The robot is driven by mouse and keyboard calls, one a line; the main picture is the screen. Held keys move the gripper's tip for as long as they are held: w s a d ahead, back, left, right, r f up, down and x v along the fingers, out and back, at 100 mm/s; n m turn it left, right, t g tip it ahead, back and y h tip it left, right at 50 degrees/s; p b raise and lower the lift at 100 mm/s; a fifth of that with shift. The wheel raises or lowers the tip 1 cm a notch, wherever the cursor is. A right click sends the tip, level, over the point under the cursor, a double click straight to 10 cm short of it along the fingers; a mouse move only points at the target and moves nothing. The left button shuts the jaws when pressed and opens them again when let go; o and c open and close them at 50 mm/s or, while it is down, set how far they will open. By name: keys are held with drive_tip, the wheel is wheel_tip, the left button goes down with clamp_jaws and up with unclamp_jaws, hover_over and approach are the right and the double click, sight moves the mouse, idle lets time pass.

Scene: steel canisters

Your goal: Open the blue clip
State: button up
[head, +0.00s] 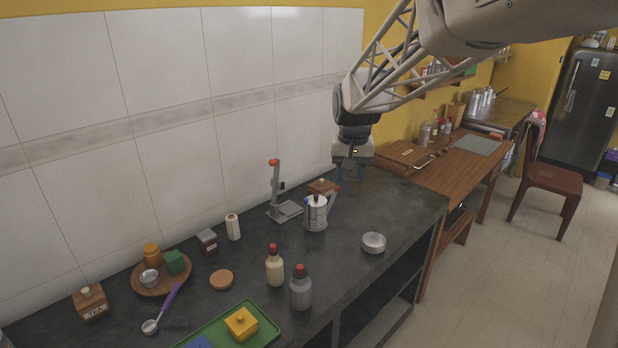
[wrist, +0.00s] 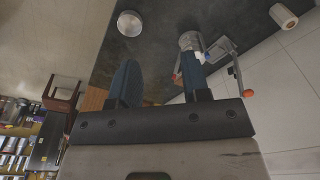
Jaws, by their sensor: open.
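A steel canister (head: 316,215) stands upright on the dark counter, near its back right part. A small blue part, which seems to be the blue clip (head: 306,199), shows at its upper left side; whether it is open or closed is too small to tell. A red-tipped lever (head: 334,192) rises at its right. My gripper (head: 350,176) is open and empty, above and to the right of the canister, apart from it. In the wrist view the canister (wrist: 190,41) lies beyond the right blue finger, which partly hides it.
A grey stand with an orange top (head: 276,185) rises left of the canister, and a wooden box (head: 322,187) sits behind it. Two red-capped bottles (head: 274,266) stand in front. Counter between bowl and bottles is clear.

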drive_tip(key=w+a+f, duration=0.3)
drive_tip(key=w, duration=0.3)
drive_tip(key=w+a+f, duration=0.2)
drive_tip(key=w+f, duration=0.1)
drive_tip(key=w, duration=0.3)
drive_tip(key=g, duration=0.1)
hover_over(306, 199)
wheel_tip(306, 199, down, 8)
drive_tip(key=shift+w+a+r, duration=0.1)
drive_tip(key=shift+w, duration=0.05)
drive_tip(key=shift+f, duration=3.9)
drive_tip(key=shift+c, duration=0.2)
clamp_jaws()
